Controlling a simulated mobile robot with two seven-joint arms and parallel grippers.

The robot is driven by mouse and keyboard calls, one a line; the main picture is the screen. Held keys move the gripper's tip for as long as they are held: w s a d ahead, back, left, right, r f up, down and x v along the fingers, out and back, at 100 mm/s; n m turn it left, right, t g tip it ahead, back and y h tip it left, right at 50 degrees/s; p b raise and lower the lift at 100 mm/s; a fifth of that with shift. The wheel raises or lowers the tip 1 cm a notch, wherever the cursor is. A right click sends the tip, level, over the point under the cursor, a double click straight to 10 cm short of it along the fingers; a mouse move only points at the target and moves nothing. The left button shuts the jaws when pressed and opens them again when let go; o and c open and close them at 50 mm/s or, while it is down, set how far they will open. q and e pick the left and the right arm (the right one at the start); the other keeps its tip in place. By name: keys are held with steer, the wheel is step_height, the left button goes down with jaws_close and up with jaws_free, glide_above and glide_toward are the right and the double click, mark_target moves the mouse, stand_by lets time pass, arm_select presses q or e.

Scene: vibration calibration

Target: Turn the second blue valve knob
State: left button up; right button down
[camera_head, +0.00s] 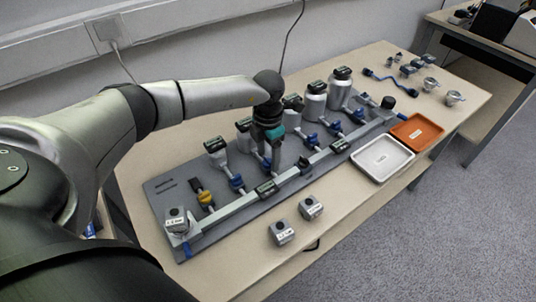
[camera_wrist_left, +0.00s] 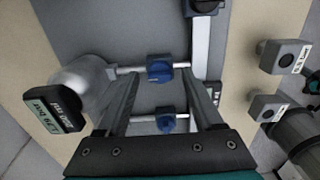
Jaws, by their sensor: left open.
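The blue valve knobs sit in a row on short pipes along the grey board. In the head view, one blue knob (camera_head: 237,183) is left of my left gripper (camera_head: 271,165), and another blue knob (camera_head: 311,140) is right of it. My left gripper points down over the row and partly hides the valve there. In the left wrist view, its open fingers (camera_wrist_left: 158,75) stand either side of a blue knob (camera_wrist_left: 160,69), with gaps visible on both sides. Another blue knob (camera_wrist_left: 166,122) shows nearer the palm. I cannot tell the fingertips' height exactly. My right gripper is not in view.
The grey board (camera_head: 165,205) carries labelled bottles, a yellow knob (camera_head: 206,198) and a long manifold pipe. Two grey blocks (camera_head: 281,232) (camera_head: 311,207) stand in front. A white tray (camera_head: 382,158) and an orange tray (camera_head: 417,131) lie to the right. The table's front edge is mostly clear.

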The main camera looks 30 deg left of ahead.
mark_target(268, 159)
arm_select(q)
step_height(268, 159, up, 15)
steer(key=p, duration=0.2)
steer(key=shift+p, duration=0.4)
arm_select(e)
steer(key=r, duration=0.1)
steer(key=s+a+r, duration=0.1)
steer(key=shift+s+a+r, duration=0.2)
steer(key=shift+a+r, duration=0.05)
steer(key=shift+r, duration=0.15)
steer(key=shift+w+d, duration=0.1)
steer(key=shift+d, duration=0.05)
